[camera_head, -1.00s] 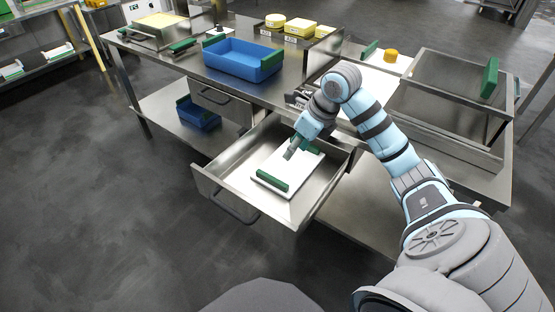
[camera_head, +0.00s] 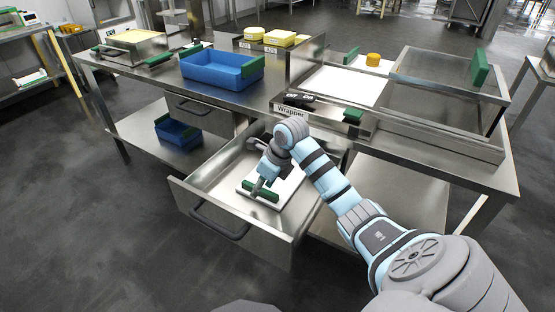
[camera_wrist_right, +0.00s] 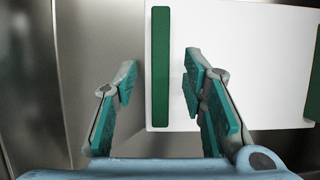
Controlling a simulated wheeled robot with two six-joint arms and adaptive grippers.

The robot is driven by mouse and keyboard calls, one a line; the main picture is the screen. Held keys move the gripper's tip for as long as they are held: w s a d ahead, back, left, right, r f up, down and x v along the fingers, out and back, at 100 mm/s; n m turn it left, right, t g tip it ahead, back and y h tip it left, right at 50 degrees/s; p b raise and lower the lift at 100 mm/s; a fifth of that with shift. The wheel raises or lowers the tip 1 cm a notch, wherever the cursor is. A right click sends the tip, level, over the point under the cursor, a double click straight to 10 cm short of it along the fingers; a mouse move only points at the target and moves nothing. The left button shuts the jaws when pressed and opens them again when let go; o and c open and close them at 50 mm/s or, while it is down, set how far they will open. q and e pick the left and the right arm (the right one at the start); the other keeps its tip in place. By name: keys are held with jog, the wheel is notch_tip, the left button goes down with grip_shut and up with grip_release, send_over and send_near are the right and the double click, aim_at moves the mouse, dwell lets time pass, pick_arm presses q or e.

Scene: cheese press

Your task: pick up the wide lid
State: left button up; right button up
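The wide lid is a flat white board with green bars along two opposite edges. It lies in the open drawer; its white face shows in the head view (camera_head: 287,191) and in the wrist view (camera_wrist_right: 250,60). My right gripper (camera_head: 263,184) is over the lid's near green bar. In the wrist view my right gripper (camera_wrist_right: 159,75) is open, with one finger on each side of the near green bar (camera_wrist_right: 160,40). I cannot tell whether the fingertips reach down to the bar's level. My left gripper is not in view.
The steel drawer (camera_head: 185,200) has raised walls around the lid. Above it, the steel table (camera_head: 240,112) holds a blue bin (camera_head: 222,75), a "Wrapper" label (camera_head: 291,110) and a clear-walled press box (camera_head: 440,80) at the right. A smaller blue bin (camera_head: 178,130) stands on the lower shelf.

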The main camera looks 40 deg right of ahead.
jog(key=shift+w+f, duration=0.15)
jog(key=shift+f, duration=0.4)
jog(key=shift+r, duration=0.1)
grip_shut()
